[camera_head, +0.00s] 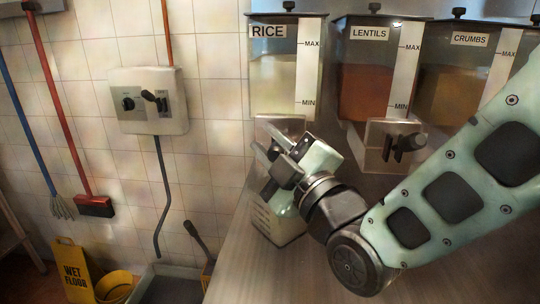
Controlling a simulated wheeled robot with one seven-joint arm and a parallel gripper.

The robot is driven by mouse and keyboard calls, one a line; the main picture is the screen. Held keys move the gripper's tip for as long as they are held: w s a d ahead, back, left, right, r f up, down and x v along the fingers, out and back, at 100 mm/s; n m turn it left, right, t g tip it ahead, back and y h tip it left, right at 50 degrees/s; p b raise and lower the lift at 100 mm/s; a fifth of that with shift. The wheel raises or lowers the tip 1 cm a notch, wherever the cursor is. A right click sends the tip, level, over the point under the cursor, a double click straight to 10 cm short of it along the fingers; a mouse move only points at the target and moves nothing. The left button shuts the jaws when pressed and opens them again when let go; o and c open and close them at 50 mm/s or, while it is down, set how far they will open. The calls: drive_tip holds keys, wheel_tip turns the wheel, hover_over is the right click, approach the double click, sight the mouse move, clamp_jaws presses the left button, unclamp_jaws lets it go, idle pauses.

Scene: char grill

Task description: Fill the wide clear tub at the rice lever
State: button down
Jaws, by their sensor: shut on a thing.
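My gripper (269,146) is at the foot of the rice dispenser (284,75), in front of its clear chute (292,124). Its fingers point up and to the left. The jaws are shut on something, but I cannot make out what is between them. The rice lever is not clearly visible; the gripper covers that part of the chute. Pale rice shows behind the RICE label's window. I cannot pick out a wide clear tub.
Lentils (372,85) and crumbs (455,90) dispensers hang to the right; the lentils one has a black lever (398,145). A wall control box (148,100), red broom (95,206) and yellow wet floor sign (73,270) are at left. The counter (235,270) is mostly clear in front.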

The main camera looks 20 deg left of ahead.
drive_tip(key=c, duration=1.2)
unclamp_jaws()
drive_tip(key=b+v, duration=1.7)
drive_tip(key=b, duration=0.1)
drive_tip(key=shift+s+d, duration=0.15)
